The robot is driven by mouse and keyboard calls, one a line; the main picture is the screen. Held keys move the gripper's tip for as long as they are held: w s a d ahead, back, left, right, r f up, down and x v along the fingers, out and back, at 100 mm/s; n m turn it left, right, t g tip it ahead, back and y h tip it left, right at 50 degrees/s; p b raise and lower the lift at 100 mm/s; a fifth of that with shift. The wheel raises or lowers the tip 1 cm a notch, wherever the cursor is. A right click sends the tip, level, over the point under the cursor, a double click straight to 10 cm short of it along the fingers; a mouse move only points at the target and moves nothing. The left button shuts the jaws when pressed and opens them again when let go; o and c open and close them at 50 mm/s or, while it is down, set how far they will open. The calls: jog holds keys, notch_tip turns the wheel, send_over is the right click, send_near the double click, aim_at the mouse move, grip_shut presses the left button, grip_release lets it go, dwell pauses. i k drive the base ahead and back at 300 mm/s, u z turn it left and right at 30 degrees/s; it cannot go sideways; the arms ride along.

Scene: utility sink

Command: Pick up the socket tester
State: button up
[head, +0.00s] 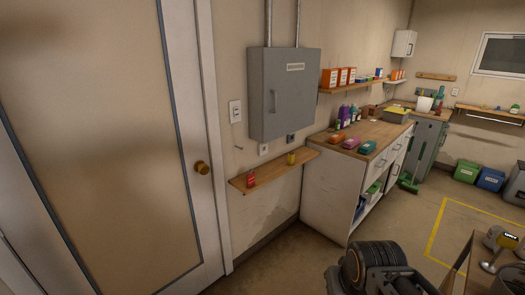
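I cannot tell for sure which thing is the socket tester. A small red item (251,180) stands on the left part of a narrow wooden wall shelf (270,174). A small yellow item (291,158) stands on the right part of the same shelf, close to the wall sockets. Both are too small to make out in detail. A dark part of my arm shows at the bottom edge, well to the right of and nearer than the shelf. My gripper's fingers are not visible.
A grey electrical cabinet (285,92) hangs above the shelf. A closed door (115,140) with a brass knob is at left. A white workbench (335,195) with bottles and several coloured items stands right of the shelf. A cart (483,265) is at lower right.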

aim_at(291, 156)
jog(key=z, duration=0.65)
jog(key=i, duration=2.7)
jog(key=u, duration=2.4)
